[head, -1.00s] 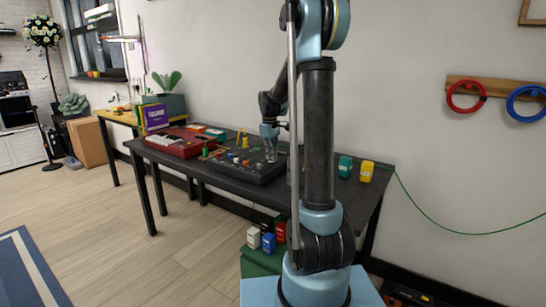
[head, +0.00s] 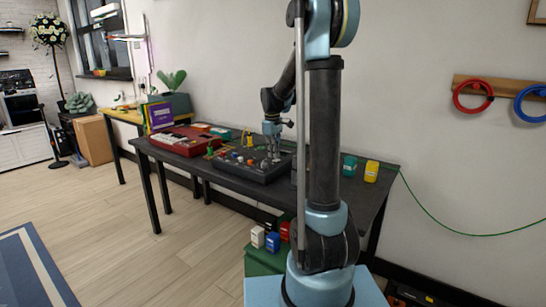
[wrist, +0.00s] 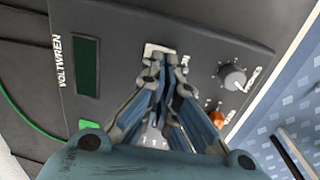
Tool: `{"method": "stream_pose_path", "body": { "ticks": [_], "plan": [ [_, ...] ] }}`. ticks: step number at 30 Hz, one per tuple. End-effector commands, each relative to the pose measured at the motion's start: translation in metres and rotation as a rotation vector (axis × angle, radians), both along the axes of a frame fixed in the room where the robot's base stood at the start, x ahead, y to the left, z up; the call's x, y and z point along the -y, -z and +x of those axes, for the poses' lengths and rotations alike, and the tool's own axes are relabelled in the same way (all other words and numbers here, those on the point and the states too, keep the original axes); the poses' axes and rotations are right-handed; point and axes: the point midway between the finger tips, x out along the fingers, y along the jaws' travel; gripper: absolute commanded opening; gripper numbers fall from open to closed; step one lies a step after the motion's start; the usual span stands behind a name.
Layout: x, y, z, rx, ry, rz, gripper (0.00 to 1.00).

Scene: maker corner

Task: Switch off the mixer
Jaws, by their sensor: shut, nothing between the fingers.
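A black console (head: 252,170) with several knobs lies on the dark table; I take it as the mixer. My gripper (head: 274,158) points down at the console's right part. In the wrist view my gripper (wrist: 164,62) is shut and empty, its tips at a pale switch-like piece (wrist: 154,48). The fingers partly hide that piece, and I cannot tell its position or whether the tips touch it.
A red device (head: 187,140) lies left of the console on the table. A green container (head: 349,165) and a yellow one (head: 371,171) stand on the right. Small boxes, one white (head: 257,237), sit on a green surface (head: 262,261) below.

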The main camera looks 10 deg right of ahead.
Motion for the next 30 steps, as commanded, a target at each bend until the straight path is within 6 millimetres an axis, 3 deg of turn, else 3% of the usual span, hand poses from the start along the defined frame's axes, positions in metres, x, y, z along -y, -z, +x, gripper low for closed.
{"method": "stream_pose_path", "body": {
  "ticks": [18, 24, 30],
  "plan": [
    [0.008, -0.105, 0.008, -0.001, 0.001, 0.000, 0.00],
    [0.010, -0.123, 0.010, -0.001, 0.001, 0.000, 0.00],
    [0.010, -0.128, 0.010, -0.001, 0.001, 0.000, 0.00]
  ]
}}
